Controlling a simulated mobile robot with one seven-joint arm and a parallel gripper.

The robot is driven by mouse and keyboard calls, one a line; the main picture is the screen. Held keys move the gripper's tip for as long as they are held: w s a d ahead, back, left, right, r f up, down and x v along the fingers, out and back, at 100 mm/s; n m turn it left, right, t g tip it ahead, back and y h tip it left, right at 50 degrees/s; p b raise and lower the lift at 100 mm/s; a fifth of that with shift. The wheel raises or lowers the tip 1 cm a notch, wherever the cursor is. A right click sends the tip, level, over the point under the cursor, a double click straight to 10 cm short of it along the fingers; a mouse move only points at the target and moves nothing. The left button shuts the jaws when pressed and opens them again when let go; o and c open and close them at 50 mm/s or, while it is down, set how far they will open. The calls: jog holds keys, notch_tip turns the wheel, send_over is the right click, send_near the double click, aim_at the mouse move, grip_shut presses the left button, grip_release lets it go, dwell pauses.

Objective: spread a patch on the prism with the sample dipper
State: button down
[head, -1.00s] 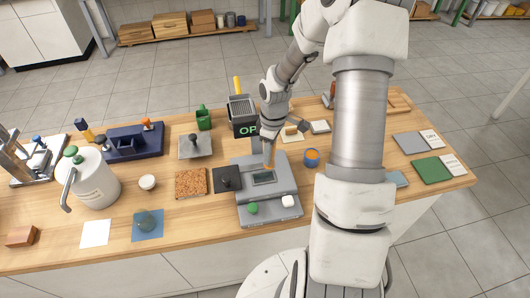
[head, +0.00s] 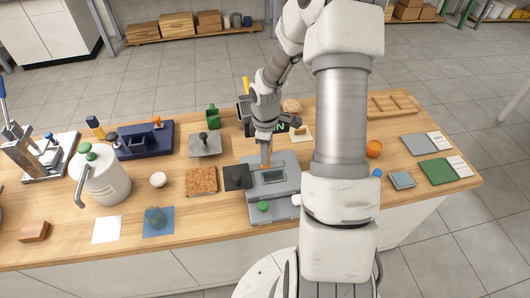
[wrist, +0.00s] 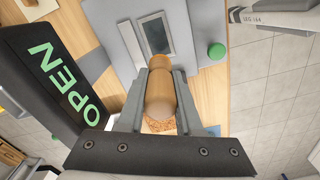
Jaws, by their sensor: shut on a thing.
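My gripper (head: 267,142) is shut on the tan, rounded handle of the sample dipper (wrist: 160,92). In the head view a small part of the dipper (head: 266,158) shows below the gripper, just behind the prism. The prism (head: 272,176) is a dark rectangle in a grey instrument (head: 285,212); it also shows in the wrist view (wrist: 155,37). The dipper points toward the prism's lower left edge in the wrist view. Its tip is hard to make out, and I cannot tell whether it touches. A black flap (head: 237,177) lies open left of the prism.
The OPEN sign (wrist: 60,80) stands close beside my gripper. A green knob (head: 263,206) sits on the instrument's front. A cork mat (head: 201,181) and a grey block with a knob (head: 205,146) lie to the left. An orange cup (head: 374,149) stands right of my arm.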

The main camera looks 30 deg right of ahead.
notch_tip(320, 180, down, 5)
jog(key=b, duration=0.3)
jog(key=shift+r+b, duration=0.2)
jog(key=shift+b, duration=0.1)
jog(key=d, duration=0.1)
jog(key=d+p, duration=0.1)
jog(key=s+d, duration=0.1)
jog(key=shift+d+r+p, duration=0.3)
jog(key=shift+r+p, duration=0.1)
jog(key=shift+s+d+f, duration=0.1)
jog(key=shift+s+d, duration=0.15)
jog(key=shift+d, duration=0.45)
jog(key=shift+f, duration=0.8)
jog(key=shift+f, duration=0.3)
jog(key=shift+a, duration=0.1)
